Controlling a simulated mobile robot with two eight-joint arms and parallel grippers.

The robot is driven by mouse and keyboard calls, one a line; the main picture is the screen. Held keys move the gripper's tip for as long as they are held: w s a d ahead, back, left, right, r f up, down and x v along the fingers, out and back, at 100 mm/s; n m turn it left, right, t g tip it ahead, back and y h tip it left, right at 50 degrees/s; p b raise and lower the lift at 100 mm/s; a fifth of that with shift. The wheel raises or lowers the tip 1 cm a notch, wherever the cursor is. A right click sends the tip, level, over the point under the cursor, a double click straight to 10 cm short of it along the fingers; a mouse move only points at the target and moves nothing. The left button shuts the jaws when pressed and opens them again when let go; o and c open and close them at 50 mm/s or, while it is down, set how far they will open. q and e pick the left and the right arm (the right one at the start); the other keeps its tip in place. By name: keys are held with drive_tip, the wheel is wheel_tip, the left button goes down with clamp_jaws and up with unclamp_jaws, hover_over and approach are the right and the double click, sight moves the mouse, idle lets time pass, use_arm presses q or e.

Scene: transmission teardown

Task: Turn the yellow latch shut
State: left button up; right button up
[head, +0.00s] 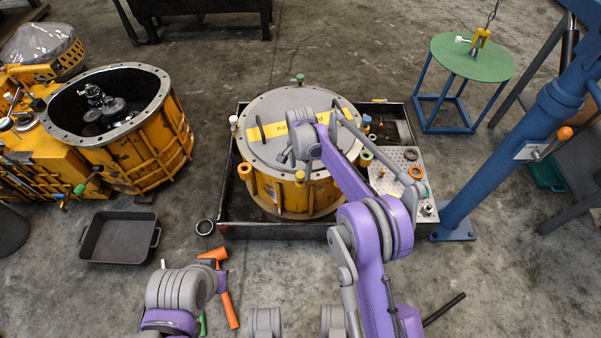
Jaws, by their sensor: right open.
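A small yellow piece (481,38) hangs on a cable at the hook above the green round stand, top right; it may be the yellow latch, but it is too small to tell its state. The yellow round housing (290,190) stands in the middle, with a grey lid (270,104) and a yellow label strip on top. My right arm reaches over the lid. Its gripper (289,155) is open above the lid, small and partly hidden by its own wrist. I cannot tell if it touches anything. My left arm shows at the bottom left, with no fingers visible.
The housing sits in a dark tray (270,230) with a perforated plate (398,170) to the right. A blue post (500,150) and green stand (472,57) are at right. An open yellow casing (150,150), a black bin (118,238) and an orange hammer (228,295) are at left.

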drive_tip(key=shift+f, duration=1.1)
clamp_jaws()
